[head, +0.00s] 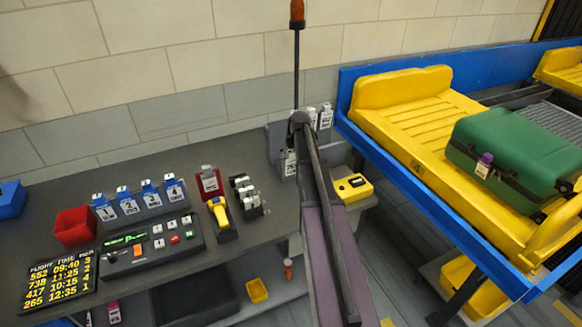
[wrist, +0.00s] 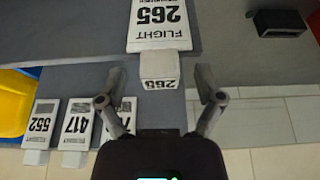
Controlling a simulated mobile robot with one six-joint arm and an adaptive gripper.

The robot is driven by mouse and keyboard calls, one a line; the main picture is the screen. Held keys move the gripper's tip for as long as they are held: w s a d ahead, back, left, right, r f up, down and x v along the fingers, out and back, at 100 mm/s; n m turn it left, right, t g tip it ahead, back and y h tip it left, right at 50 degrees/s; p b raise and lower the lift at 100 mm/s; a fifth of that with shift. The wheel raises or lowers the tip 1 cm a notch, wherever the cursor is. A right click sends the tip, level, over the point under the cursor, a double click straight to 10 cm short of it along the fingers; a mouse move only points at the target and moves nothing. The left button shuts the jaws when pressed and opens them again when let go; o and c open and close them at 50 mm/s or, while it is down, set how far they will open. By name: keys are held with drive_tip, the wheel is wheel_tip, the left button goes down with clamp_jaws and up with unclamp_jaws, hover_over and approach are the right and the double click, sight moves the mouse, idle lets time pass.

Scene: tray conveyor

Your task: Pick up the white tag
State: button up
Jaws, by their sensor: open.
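White tags printed with flight numbers stand in grey holders. In the wrist view, the tag marked FLIGHT 265 (wrist: 160,22) shows upside down at top centre, with a small block marked 265 (wrist: 158,70) at its end. My gripper (wrist: 161,98) is open and empty, its two fingers spread to either side below that block, apart from it. Tags marked 552 (wrist: 40,122) and 417 (wrist: 77,122) sit to the left; a third beside them is partly hidden by my left finger. In the head view, my arm covers my gripper and part of the white tags (head: 326,117).
The grey bench holds a red bin (head: 74,226), blue numbered tags (head: 128,204), a keypad console (head: 152,245) and a yellow scanner (head: 221,216). A yellow box (head: 353,188) stands right of my arm. A green suitcase (head: 510,160) lies in a yellow tray (head: 405,105) on the blue-edged conveyor.

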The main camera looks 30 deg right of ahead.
idle(0.5)
clamp_jaws()
drive_tip(key=shift+r, duration=0.2)
drive_tip(key=r+p, duration=0.4)
drive_tip(key=p, duration=0.1)
drive_tip(key=r+p, duration=0.2)
drive_tip(key=r, duration=0.1)
drive_tip(key=shift+s+p, duration=0.25)
drive_tip(key=shift+p, duration=0.05)
drive_tip(key=s+a, duration=0.1)
drive_tip(key=s, duration=1.3)
drive_tip(key=shift+a+f, duration=0.2)
drive_tip(key=shift+a, duration=0.15)
drive_tip(key=shift+r, duration=0.1)
wheel_tip(320, 180, up, 6)
drive_tip(key=p, duration=0.6)
drive_tip(key=shift+r, duration=0.15)
idle(0.3)
idle(0.4)
